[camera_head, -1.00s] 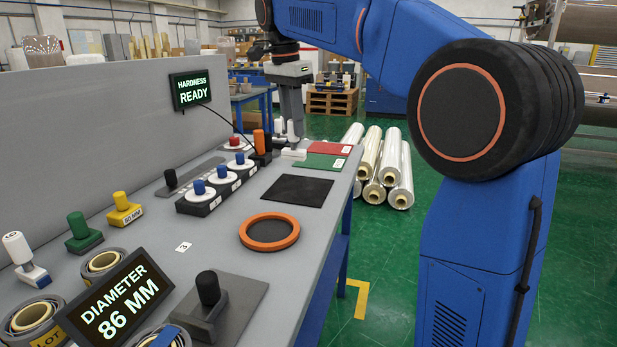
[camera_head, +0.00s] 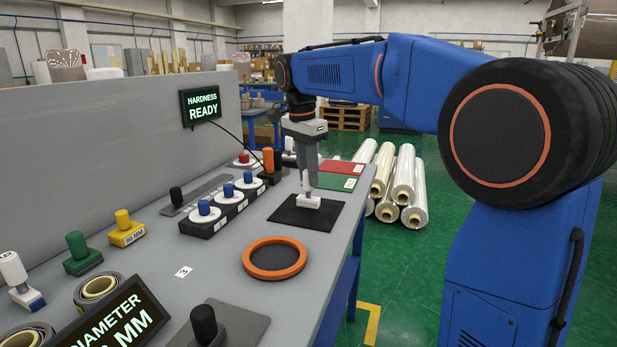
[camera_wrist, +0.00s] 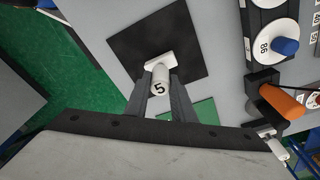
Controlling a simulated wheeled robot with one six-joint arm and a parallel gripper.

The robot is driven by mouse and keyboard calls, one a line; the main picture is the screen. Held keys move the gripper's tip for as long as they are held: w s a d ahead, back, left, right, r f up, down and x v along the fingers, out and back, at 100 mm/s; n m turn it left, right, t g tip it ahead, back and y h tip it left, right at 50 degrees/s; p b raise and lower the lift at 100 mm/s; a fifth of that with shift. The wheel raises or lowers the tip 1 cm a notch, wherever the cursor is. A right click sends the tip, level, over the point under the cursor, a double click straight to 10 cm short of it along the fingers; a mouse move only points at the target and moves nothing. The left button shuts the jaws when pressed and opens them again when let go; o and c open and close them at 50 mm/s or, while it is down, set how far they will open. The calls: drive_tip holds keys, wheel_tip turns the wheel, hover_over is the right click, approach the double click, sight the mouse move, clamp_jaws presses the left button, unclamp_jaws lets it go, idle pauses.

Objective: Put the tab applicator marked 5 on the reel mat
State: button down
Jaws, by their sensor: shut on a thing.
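The tab applicator marked 5 (camera_wrist: 159,82) is white, with a round grip bearing the number and a wider white base. My gripper (camera_head: 309,183) is shut on its grip, and its fingers show on either side in the wrist view (camera_wrist: 160,95). The applicator's white base (camera_head: 308,202) is over the black square mat (camera_head: 287,213), which also shows in the wrist view (camera_wrist: 190,35). I cannot tell whether the base touches the mat. The fingers hide part of the grip in the head view.
An orange-rimmed round dark pad (camera_head: 249,264) lies nearer on the grey bench. A black block with several blue-knobbed white discs (camera_head: 214,227) stands left of the mat. Green (camera_head: 333,182) and red (camera_head: 338,167) pads lie behind. An orange-handled tool (camera_head: 268,160) stands near them.

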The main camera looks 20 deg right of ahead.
drive_tip(key=shift+f, duration=0.5)
drive_tip(key=shift+f, duration=0.1)
drive_tip(key=c, duration=1.5)
unclamp_jaws()
drive_tip(key=r, duration=0.4)
drive_tip(key=a+r, duration=0.1)
drive_tip(key=r, duration=0.7)
drive_tip(key=shift+s+a+r, duration=0.1)
drive_tip(key=shift+s+a, duration=0.1)
drive_tip(key=shift+s, duration=0.05)
